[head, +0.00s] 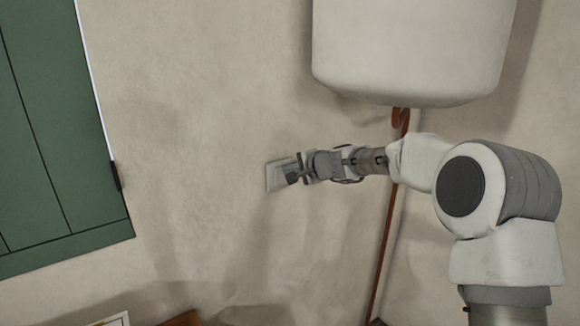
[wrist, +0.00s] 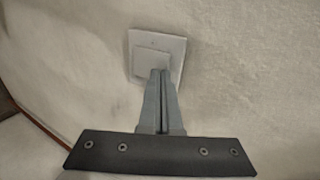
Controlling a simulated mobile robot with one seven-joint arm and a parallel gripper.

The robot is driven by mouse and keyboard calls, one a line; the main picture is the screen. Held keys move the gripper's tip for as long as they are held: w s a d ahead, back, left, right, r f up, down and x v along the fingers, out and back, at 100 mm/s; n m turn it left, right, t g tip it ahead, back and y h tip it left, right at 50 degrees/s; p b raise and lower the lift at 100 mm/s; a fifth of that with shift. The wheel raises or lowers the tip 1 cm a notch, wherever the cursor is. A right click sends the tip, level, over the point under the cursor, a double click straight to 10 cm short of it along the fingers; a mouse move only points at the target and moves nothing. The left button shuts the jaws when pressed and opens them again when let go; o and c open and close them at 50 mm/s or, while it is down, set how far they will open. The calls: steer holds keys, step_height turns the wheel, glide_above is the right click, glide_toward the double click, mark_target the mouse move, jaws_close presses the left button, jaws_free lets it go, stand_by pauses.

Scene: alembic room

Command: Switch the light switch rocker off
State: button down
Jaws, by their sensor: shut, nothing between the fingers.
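The light switch is a pale square plate with a raised square rocker in its middle, mounted on the beige wall. In the wrist view the switch plate (wrist: 172,46) is at the top centre, and the rocker (wrist: 150,66) shows just beyond my fingertips. My gripper (wrist: 158,72) is shut and empty, its fingers together, with the tips over the rocker's lower right part. I cannot tell whether they touch it. In the head view the switch plate (head: 271,179) is partly hidden behind my gripper (head: 290,177). The rocker's tilt is unclear.
A large white rounded tank (head: 412,50) hangs above my arm. A reddish-brown pipe (head: 388,240) runs down the wall behind the arm. A green panelled door or shutter (head: 60,130) is at the left. The wall (head: 190,130) left of the switch is bare.

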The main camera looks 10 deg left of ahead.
steer(key=shift+w+p, duration=0.1)
steer(key=shift+p, duration=0.25)
steer(key=shift+a+r, duration=0.1)
steer(key=shift+r, duration=0.05)
steer(key=shift+r+p, duration=0.6)
steer(key=shift+r, duration=0.15)
